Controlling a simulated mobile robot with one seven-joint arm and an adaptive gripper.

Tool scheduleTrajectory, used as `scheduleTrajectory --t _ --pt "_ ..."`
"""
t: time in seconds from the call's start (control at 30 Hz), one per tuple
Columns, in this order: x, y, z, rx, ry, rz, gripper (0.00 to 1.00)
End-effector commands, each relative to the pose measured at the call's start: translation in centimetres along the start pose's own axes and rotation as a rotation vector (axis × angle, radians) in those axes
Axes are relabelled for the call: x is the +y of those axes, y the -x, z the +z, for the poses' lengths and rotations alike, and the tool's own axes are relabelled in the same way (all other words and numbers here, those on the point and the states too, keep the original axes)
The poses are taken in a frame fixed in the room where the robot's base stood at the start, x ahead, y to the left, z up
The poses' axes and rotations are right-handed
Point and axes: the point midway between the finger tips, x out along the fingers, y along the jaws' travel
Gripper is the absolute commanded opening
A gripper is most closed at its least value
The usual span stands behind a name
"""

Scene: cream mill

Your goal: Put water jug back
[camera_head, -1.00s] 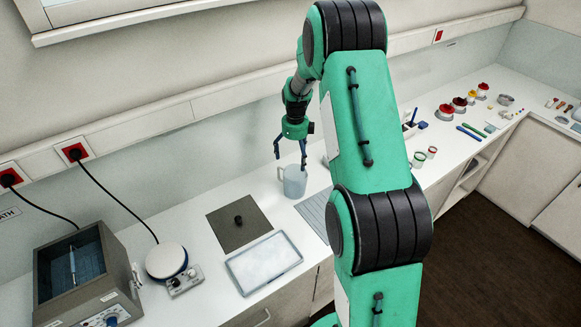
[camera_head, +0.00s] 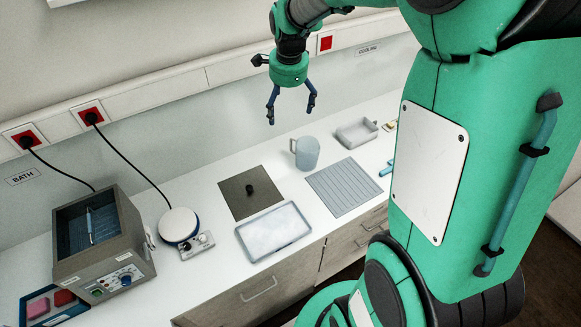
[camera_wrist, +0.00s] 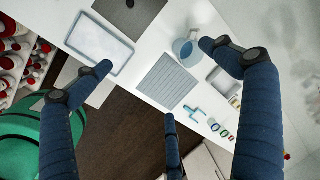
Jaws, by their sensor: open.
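The water jug (camera_head: 307,154) is a pale blue-grey pitcher with a handle on its left. My gripper (camera_head: 291,108) is open and empty, well above the counter, up and to the left of the jug. In the wrist view the jug (camera_wrist: 184,52) shows from above, near the right-hand finger's tip and apart from it. The open gripper's fingers (camera_wrist: 155,85) frame empty space.
A white tray (camera_head: 243,231) lies before the dark mat, which bears a small black knob. A hot plate (camera_head: 177,226) and a water bath (camera_head: 66,267) stand to the left.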

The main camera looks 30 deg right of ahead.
Motion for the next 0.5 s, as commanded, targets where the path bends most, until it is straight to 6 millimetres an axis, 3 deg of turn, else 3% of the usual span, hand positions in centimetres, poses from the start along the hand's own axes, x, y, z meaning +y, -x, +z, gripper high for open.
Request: scheduleTrajectory --t 0.03,0.2,0.5 --pt "0.9 1.5 0.8 0.000 0.063 -0.016 0.97" --pt "4.1 5.4 3.2 0.005 0.287 -0.057 0.97" --pt "10.5 10.8 6.7 0.029 0.683 -0.128 0.97"
